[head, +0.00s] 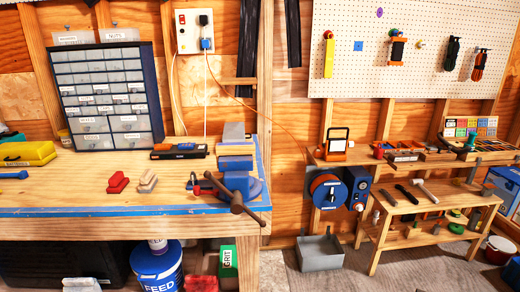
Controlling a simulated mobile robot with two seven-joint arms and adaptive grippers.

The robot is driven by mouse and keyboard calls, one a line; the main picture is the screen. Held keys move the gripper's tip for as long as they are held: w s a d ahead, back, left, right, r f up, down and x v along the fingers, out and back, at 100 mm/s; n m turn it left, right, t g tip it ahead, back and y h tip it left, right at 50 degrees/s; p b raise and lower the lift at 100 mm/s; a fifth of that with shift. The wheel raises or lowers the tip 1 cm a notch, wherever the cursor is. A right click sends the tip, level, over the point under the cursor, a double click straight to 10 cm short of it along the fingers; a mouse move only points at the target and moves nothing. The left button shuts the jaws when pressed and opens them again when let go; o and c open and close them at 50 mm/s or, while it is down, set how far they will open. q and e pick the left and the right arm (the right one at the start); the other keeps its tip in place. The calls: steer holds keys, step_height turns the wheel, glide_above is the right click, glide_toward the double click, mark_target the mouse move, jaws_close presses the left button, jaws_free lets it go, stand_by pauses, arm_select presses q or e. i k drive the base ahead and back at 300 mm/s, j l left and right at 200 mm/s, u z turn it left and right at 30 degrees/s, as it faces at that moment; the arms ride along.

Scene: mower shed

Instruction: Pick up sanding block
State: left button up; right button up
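Two small blocks lie on the left workbench in the head view. One is a red block with a stepped shape (118,183). Just right of it is a pale wood-coloured block with a reddish or darker layer (148,183). Either could be the sanding block; at this size I cannot tell which. Both sit apart from each other on the bare bench top, left of the vise. Neither of my grippers shows in this view.
The workbench (60,187) has a blue front edge. A blue vise (236,182) with a protruding handle stands at its right end. A drawer cabinet (108,97) stands behind, and a yellow case (27,153) lies left. A lower bench (440,235) with tools stands right.

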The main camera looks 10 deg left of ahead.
mark_target(118, 183)
steer(key=u, duration=1.4)
